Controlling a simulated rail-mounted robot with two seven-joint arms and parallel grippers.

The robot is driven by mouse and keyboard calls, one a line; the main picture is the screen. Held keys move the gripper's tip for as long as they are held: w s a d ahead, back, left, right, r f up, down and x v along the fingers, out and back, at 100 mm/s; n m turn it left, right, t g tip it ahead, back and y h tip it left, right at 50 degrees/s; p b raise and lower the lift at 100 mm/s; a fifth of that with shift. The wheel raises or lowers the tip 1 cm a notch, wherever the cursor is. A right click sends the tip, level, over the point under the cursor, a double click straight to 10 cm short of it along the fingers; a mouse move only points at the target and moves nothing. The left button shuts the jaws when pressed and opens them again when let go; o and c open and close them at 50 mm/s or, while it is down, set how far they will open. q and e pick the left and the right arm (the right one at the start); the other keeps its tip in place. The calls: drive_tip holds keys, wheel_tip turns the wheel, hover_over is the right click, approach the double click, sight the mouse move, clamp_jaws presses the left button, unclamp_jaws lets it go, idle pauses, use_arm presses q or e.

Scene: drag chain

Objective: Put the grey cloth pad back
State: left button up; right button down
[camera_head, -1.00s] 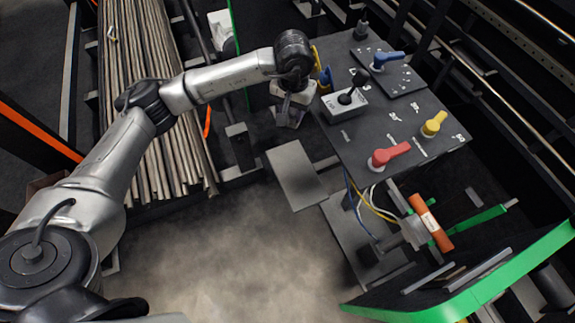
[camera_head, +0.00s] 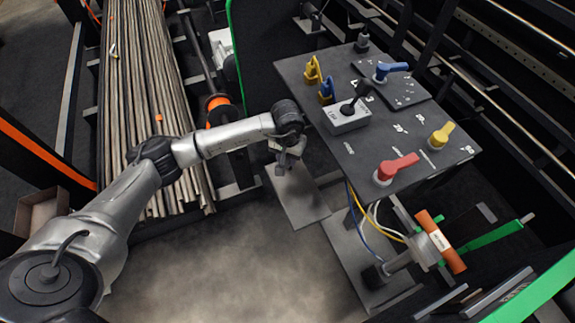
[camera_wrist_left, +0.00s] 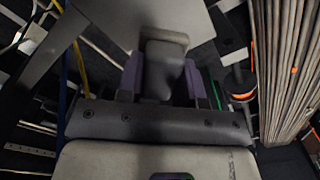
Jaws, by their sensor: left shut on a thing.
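My left gripper (camera_head: 287,165) is over the far part of a flat grey plate (camera_head: 299,198) that sticks out beside the control panel. In the left wrist view my left gripper (camera_wrist_left: 163,78) has its purple-lined fingers shut on a grey, rounded block, which I take to be the grey cloth pad (camera_wrist_left: 165,62). In the head view the pad is small and hard to tell from the gripper. I cannot tell whether it touches the plate. My right gripper is not in view.
A bundle of rods (camera_head: 145,90) lies left.

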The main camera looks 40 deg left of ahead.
sight(288, 165)
use_arm(q)
drive_tip(key=shift+f+b, duration=0.35)
drive_tip(key=shift+f, duration=1.95)
drive_tip(key=shift+f, duration=0.1)
drive_tip(key=o, duration=0.8)
